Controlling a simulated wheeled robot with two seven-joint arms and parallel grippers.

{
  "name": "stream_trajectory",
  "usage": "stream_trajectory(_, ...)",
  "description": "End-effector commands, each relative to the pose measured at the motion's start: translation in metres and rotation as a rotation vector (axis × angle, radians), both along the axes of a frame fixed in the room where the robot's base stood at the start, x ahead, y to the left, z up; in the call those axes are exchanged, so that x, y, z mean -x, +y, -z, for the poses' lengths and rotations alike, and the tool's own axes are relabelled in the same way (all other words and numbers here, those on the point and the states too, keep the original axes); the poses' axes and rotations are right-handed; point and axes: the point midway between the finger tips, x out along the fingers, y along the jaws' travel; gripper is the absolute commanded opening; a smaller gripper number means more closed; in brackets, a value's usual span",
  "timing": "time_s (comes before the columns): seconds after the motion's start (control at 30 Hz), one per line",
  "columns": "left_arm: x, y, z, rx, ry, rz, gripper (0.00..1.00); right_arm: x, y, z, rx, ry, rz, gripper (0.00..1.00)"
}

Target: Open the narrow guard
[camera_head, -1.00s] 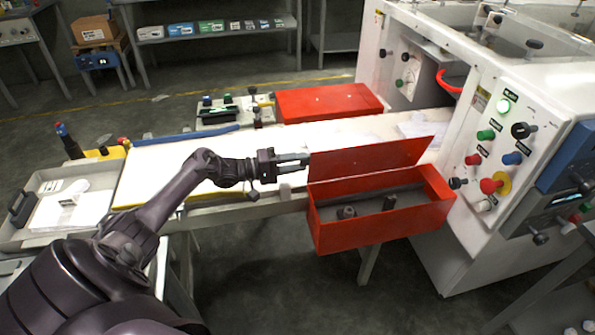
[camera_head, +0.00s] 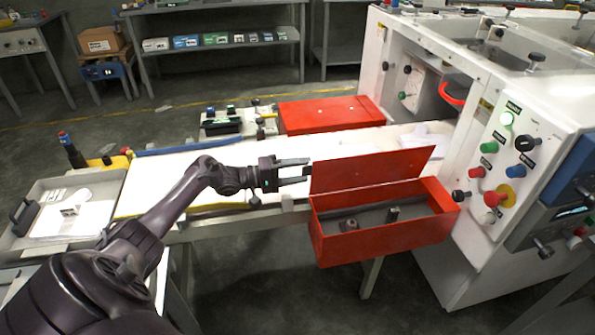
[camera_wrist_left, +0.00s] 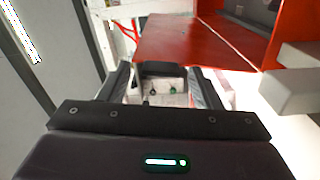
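The near red guard has its flat red lid (camera_head: 370,170) raised and tilted up along the back edge of an open red box (camera_head: 385,240). Dark fittings show inside the box. A second red guard (camera_head: 330,114), across the white bed, has its cover down. I cannot tell for sure which one is called narrow. My left gripper (camera_head: 294,171) is just left of the raised lid's left edge, with its fingers apart and nothing seen between them. In the left wrist view the red lid (camera_wrist_left: 195,42) shows beyond the spread fingers (camera_wrist_left: 165,88). My right gripper is not in view.
The white machine (camera_head: 470,110) with its button panel stands at the right. The long white bed (camera_head: 180,160) runs left from it. A grey tray (camera_head: 35,238) is at the far left. A shelf (camera_head: 225,45) stands at the back.

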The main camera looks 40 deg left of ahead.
Motion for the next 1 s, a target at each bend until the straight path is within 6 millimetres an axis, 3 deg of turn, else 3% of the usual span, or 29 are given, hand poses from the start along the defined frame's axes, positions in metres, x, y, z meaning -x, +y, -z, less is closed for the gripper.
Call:
stream_trajectory(0.23, 0.008, 0.006, 0.002, 0.001, 0.003, 0.000, 0.58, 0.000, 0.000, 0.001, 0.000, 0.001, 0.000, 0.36)
stream_trajectory(0.63, 0.054, 0.046, 0.002, -0.002, 0.004, -0.001, 0.58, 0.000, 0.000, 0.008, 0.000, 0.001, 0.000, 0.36)
stream_trajectory(1.0, 0.060, 0.051, 0.001, 0.001, 0.001, 0.001, 0.58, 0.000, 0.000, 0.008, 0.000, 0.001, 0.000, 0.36)
